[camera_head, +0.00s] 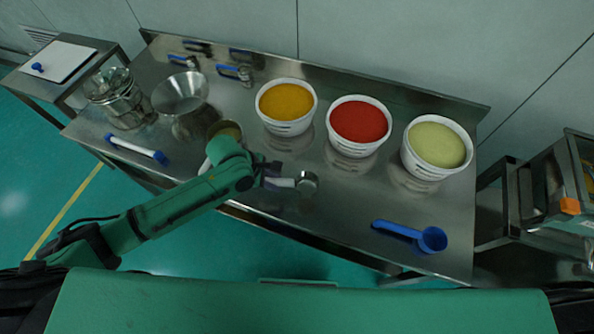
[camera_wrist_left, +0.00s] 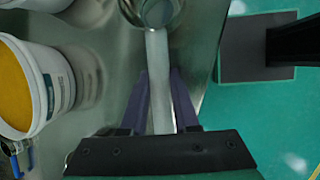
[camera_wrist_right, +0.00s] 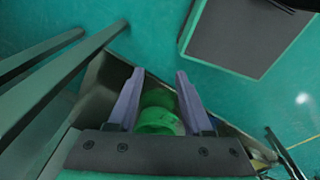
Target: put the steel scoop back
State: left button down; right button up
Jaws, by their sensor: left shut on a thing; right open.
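The steel scoop (camera_head: 307,182) has a small round cup and a pale straight handle. My left gripper (camera_head: 270,181) is shut on its handle, near the front edge of the steel table in the head view. In the left wrist view the handle (camera_wrist_left: 160,80) runs between the two fingers of the left gripper (camera_wrist_left: 160,100), with the cup at the top of the picture. Whether the scoop touches the table I cannot tell. My right gripper (camera_wrist_right: 160,100) is open in the right wrist view, with a green round thing seen between and beyond its fingers; the head view does not show it.
White tubs of yellow (camera_head: 287,104), red (camera_head: 359,124) and pale green (camera_head: 437,147) material stand along the steel table (camera_head: 340,204). A blue scoop (camera_head: 412,235) lies front right. A steel bowl (camera_head: 180,94), glass jar (camera_head: 115,95) and blue-ended tube (camera_head: 135,148) are left. My left forearm partly hides a round container.

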pick_arm(q)
jog(key=shift+f, duration=0.25)
jog(key=a+f+b, duration=0.1)
jog(key=b, duration=0.1)
jog(key=s+a+f+b, duration=0.1)
jog(key=a, duration=0.1)
jog(key=shift+a+f+b, duration=0.1)
jog(key=shift+b, duration=0.3)
jog(key=b+x, duration=0.2)
jog(key=shift+f+b, duration=0.1)
jog(key=shift+b, duration=0.2)
jog(key=shift+b+x, duration=0.8)
jog(key=shift+b, duration=0.2)
jog(key=shift+s+a, duration=0.15)
jog(key=shift+a, duration=0.1)
jog(key=shift+d, duration=0.2)
pick_arm(e)
jog(key=s+a+f, duration=0.1)
jog(key=a+f, duration=0.3)
jog(key=f, duration=0.4)
jog(key=shift+s+f, duration=0.15)
jog(key=shift+f, duration=0.05)
